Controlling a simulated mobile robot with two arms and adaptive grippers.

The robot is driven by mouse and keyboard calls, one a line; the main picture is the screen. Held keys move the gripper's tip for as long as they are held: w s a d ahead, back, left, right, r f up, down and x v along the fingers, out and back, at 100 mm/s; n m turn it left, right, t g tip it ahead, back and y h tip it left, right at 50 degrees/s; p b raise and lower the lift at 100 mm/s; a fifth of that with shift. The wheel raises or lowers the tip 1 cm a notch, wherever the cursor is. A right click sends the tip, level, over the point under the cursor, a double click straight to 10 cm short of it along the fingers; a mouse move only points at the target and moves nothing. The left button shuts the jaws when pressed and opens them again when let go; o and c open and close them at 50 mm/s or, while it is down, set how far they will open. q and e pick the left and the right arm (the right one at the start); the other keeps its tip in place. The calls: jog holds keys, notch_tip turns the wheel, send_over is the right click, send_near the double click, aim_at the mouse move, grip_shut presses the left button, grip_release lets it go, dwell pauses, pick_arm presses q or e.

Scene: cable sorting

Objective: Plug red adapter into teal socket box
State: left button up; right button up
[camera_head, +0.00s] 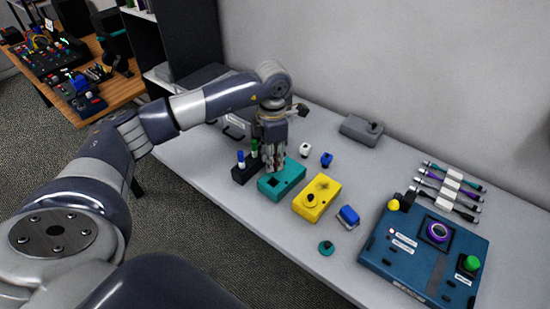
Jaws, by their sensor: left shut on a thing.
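The teal socket box (283,183) lies on the grey table, left of the yellow box, with a dark square opening in its top. My left gripper (273,168) points down over the back left part of the teal box. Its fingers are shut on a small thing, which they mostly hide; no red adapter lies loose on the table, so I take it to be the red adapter. Whether it touches the box or sits in a socket cannot be made out. My right gripper is not in view.
A black holder (245,172) with blue and green pieces stands close left of the teal box. A yellow box (317,198) is close on its right. White (305,150) and blue (327,160) adapters stand behind. A large blue panel (400,270) fills the right.

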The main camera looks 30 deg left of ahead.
aim_at(273, 187)
pick_arm(q)
jog(key=shift+f, duration=0.45)
jog(key=shift+f+b, duration=0.35)
notch_tip(273, 187, down, 3)
jog(key=shift+f+b, duration=0.1)
jog(key=shift+b, duration=1)
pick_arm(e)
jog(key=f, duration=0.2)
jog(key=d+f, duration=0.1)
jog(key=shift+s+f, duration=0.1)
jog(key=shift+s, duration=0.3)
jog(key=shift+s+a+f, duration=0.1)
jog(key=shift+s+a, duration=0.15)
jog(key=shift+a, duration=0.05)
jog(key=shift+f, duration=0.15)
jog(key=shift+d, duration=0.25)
pick_arm(q)
jog(key=shift+f+b, duration=1)
jog(key=shift+b, duration=0.15)
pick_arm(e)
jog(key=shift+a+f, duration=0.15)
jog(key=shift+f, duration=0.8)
